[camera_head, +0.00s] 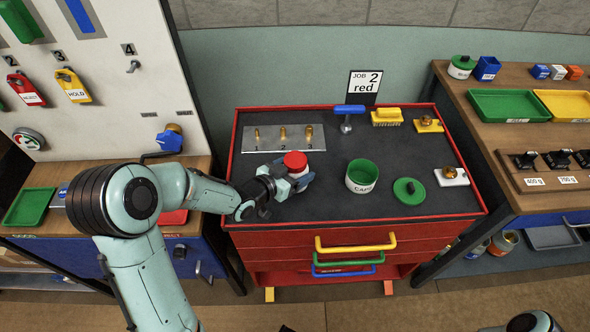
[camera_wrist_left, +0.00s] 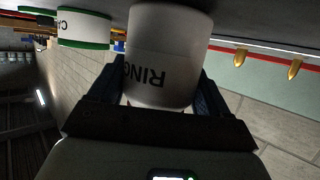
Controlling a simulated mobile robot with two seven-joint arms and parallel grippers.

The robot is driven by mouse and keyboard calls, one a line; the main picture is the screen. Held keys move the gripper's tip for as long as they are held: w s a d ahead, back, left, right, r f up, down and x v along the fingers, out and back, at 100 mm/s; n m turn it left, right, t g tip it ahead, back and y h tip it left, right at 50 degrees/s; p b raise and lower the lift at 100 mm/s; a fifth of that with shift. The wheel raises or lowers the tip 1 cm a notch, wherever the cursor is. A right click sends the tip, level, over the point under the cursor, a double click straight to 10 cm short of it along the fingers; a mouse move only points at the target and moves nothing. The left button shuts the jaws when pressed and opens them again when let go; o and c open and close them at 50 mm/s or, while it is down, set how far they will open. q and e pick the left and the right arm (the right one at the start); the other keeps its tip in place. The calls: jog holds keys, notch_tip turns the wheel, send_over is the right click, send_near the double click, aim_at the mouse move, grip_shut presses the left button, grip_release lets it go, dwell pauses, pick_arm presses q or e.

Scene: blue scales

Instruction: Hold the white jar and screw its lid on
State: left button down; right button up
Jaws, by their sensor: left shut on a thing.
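The white jar (camera_head: 298,174) stands on the dark top of the red cabinet with a red lid (camera_head: 295,160) on it. How tightly the lid sits cannot be seen. My left gripper (camera_head: 285,181) is shut on the jar from the left, below the lid.
An open green-lined CAPS jar (camera_head: 361,178) and a green lid (camera_head: 408,191) are to the right. A metal plate (camera_head: 258,145) with brass pegs lies behind.

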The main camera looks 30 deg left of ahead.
pick_arm(q)
jog(key=shift+f, duration=0.2)
grip_release()
jog(key=shift+r, duration=0.25)
jog(key=v, duration=1.2)
jog(key=shift+f, duration=0.1)
